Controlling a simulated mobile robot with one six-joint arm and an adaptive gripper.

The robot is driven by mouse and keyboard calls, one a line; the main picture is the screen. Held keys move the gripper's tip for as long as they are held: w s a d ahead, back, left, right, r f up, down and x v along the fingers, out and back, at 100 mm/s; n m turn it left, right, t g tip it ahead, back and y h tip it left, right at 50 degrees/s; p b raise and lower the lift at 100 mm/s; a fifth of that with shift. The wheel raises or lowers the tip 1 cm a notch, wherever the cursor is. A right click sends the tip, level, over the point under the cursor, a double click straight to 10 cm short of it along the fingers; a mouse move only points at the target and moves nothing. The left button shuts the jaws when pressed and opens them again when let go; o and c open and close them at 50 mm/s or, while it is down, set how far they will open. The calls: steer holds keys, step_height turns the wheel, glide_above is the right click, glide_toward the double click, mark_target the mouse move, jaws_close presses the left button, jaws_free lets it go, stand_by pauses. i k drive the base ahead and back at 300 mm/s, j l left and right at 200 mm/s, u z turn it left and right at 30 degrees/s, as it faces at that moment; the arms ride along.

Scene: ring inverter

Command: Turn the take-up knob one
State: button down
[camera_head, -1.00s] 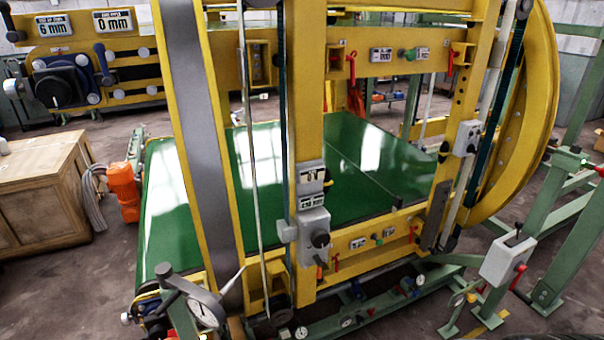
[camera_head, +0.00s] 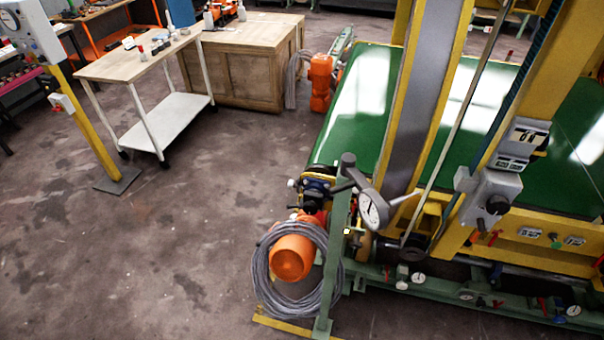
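I cannot tell for sure which part is the take-up knob. A black round knob (camera_head: 497,204) sits on a grey control box (camera_head: 484,218) on the yellow machine post at the right, below two small display plates (camera_head: 518,147). A dial gauge (camera_head: 370,210) with a dark handle and a pale pointed rod sits at the near left corner of the machine. Small red and green handles line the yellow lower beam (camera_head: 540,250). My gripper is not in view.
The green conveyor belt (camera_head: 365,100) runs through the yellow frame. An orange motor (camera_head: 292,258) with a coiled grey cable (camera_head: 262,290) stands at the near corner. A wheeled table (camera_head: 140,62), wooden crate (camera_head: 240,60) and yellow post (camera_head: 95,130) are left. The floor between is clear.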

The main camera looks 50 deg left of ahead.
mark_target(292, 184)
steer(key=k+j+u, duration=0.15)
steer(key=j, duration=0.85)
steer(key=k+j+u, duration=0.2)
steer(key=j, duration=0.85)
steer(key=j+u, duration=0.15)
steer(key=j, duration=0.9)
steer(key=i+j+u, duration=0.15)
steer(key=i+j, duration=0.25)
steer(key=i+j+u, duration=0.2)
steer(key=i, duration=0.45)
steer(key=j, duration=0.1)
